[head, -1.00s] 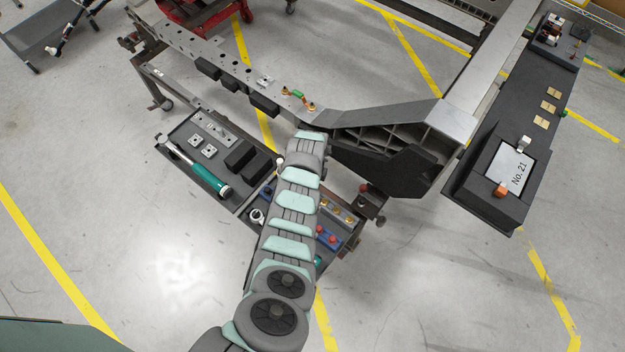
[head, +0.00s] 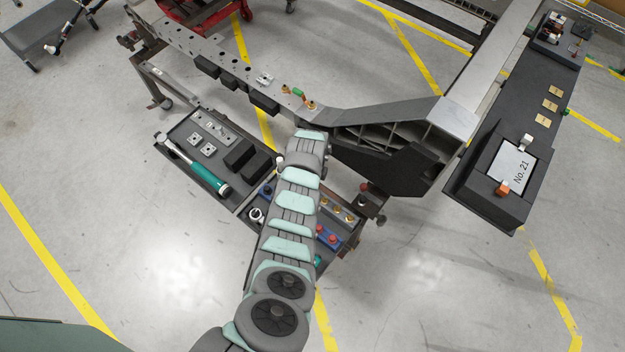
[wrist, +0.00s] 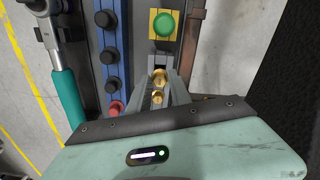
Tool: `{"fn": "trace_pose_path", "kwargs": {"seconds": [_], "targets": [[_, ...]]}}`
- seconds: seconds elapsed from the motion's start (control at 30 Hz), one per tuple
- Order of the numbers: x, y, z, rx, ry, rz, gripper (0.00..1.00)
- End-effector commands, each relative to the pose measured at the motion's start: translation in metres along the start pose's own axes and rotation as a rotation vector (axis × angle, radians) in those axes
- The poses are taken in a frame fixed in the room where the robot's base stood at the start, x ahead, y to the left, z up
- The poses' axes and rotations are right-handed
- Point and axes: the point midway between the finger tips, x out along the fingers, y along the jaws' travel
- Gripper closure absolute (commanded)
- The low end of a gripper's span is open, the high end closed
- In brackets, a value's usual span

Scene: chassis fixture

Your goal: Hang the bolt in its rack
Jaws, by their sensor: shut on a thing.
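In the wrist view my gripper (wrist: 160,76) is shut on a brass bolt (wrist: 158,80). A second round brass part (wrist: 157,98) shows just below it between the fingers; I cannot tell whether it belongs to the same bolt. The grey fingers hide what lies under the bolt, so I cannot tell whether it touches a rack. In the head view my arm covers the gripper and the held bolt. Several brass pieces (head: 337,211) stand in a row on the tray right of my arm; I cannot tell whether this is the bolt's rack.
A blue strip with black knobs (wrist: 107,52) and a red knob (wrist: 115,107) lies left of the fingers. A green button on a yellow plate (wrist: 163,25) lies ahead. The metal chassis beam (head: 390,112) stands beyond my arm.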

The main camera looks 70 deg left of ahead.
Motion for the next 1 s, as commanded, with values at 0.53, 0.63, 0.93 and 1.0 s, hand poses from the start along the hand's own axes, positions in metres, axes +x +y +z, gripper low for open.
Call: {"fn": "trace_pose_path", "kwargs": {"seconds": [0.53,0.63,0.93,1.0], "targets": [[0.024,0.0,0.0,0.0,0.0,0.0,1.0],[0.028,0.0,0.0,0.0,0.0,0.0,1.0],[0.031,0.0,0.0,0.0,0.0,0.0,1.0],[0.031,0.0,0.0,0.0,0.0,0.0,0.75]]}}
